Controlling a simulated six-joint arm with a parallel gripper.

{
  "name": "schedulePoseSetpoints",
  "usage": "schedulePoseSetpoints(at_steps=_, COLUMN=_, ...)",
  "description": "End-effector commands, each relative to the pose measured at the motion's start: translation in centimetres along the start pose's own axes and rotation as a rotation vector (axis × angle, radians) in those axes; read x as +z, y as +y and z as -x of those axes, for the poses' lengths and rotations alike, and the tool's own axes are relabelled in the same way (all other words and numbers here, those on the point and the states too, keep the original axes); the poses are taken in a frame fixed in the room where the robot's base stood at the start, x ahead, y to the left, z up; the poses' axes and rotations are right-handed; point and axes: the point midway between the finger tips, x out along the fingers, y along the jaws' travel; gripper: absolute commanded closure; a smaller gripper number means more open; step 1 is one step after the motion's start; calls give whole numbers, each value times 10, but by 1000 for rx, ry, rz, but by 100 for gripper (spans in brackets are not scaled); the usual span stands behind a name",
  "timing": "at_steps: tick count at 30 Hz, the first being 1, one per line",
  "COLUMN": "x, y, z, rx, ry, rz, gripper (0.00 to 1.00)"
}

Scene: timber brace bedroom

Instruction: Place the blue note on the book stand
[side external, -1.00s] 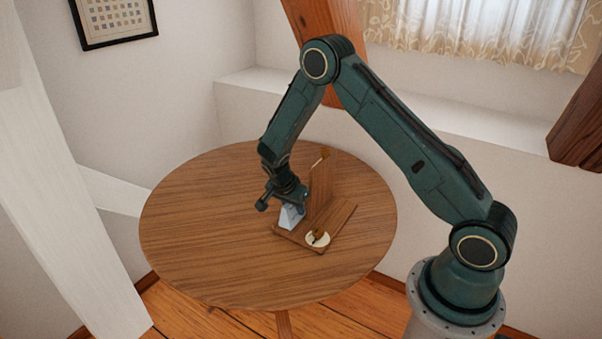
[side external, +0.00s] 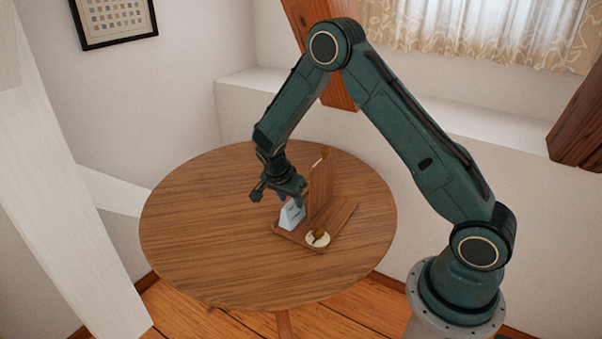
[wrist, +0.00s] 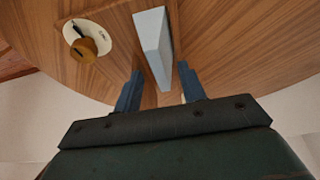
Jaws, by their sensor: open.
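The blue note (side external: 291,216) is a pale blue folded card standing upright on the base of the wooden book stand (side external: 340,221), left of the stand's upright back. My gripper (side external: 286,197) is just above the note, with its fingers apart. In the wrist view the note (wrist: 153,45) shows ahead of and between the two blue fingertips (wrist: 158,78), and neither finger appears to press on it. The stand's base (wrist: 115,22) is partly visible there under the note.
A white round disc (side external: 312,241) with a brown knob-like piece (side external: 319,233) sits at the front of the stand's base. The round wooden table (side external: 210,235) is clear on its left and front. A white sloping beam (side external: 60,190) stands beyond its left edge.

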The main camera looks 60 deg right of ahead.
Motion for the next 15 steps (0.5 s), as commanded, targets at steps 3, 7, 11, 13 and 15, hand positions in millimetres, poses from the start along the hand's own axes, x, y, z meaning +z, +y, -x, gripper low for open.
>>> schedulePoseSetpoints(at_steps=3, x=0, y=0, z=20, rx=-4, ry=0, rz=0, gripper=59)
schedulePoseSetpoints(at_steps=7, x=0, y=0, z=42, rx=-3, ry=1, rz=0, gripper=59)
schedulePoseSetpoints(at_steps=11, x=0, y=0, z=59, rx=-3, ry=0, rz=0, gripper=59)
schedulePoseSetpoints(at_steps=13, x=0, y=0, z=65, rx=-2, ry=0, rz=1, gripper=59)
schedulePoseSetpoints(at_steps=15, x=0, y=0, z=70, rx=-1, ry=0, rz=0, gripper=59)
